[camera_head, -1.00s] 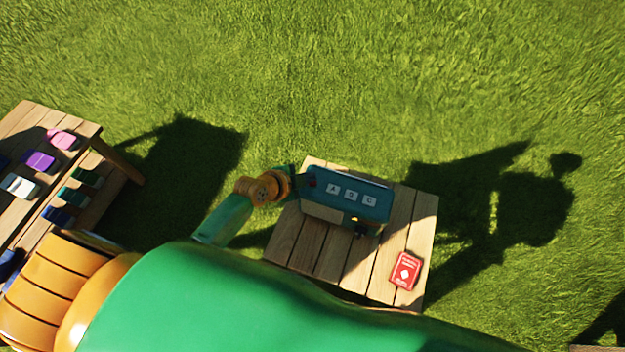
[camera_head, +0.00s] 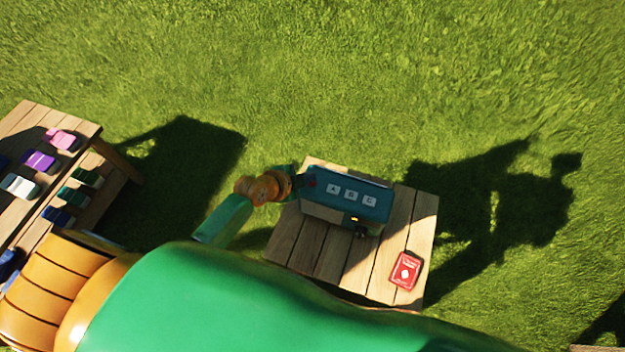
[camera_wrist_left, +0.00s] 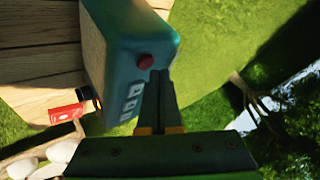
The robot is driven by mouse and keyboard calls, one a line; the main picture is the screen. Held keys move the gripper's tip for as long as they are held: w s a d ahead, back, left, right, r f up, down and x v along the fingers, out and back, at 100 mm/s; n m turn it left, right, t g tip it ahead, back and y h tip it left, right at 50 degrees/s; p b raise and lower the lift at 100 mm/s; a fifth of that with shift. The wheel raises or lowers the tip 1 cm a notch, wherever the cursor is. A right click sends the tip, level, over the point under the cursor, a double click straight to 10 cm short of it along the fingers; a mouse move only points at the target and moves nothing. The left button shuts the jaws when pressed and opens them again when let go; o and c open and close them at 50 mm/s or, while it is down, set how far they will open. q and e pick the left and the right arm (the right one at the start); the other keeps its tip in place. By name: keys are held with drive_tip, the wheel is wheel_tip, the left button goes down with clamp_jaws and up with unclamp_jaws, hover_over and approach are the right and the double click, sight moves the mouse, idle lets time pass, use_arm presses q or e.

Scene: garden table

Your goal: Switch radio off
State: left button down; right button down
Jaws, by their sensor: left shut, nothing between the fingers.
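The radio (camera_head: 346,205) is a teal box with a light front, standing on a small wooden table (camera_head: 305,245). Its top carries three white labels marked A, B and C. A red button (camera_head: 311,181) sits at the left end of the top; it also shows in the left wrist view (camera_wrist_left: 145,61). A small yellow light (camera_head: 354,219) glows near the radio's lower right. My left gripper (camera_wrist_left: 160,74) is shut and empty, its tips right beside the red button. I cannot tell whether they touch it. My right gripper is in neither view.
A red card-like box (camera_head: 405,270) lies at the table's front right. A second wooden table (camera_head: 22,121) at the left holds several coloured objects, including a purple one (camera_head: 39,161). My green and orange arm covers the lower foreground. Grass lies beyond the tables.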

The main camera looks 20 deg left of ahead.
use_arm(q)
drive_tip(key=shift+f+b, duration=0.4)
drive_tip(key=shift+f, duration=0.15)
idle(0.4)
drive_tip(key=shift+r+p, duration=0.5)
drive_tip(key=shift+r, duration=0.05)
wheel_tip(320, 180, up, 6)
drive_tip(key=p, duration=0.6)
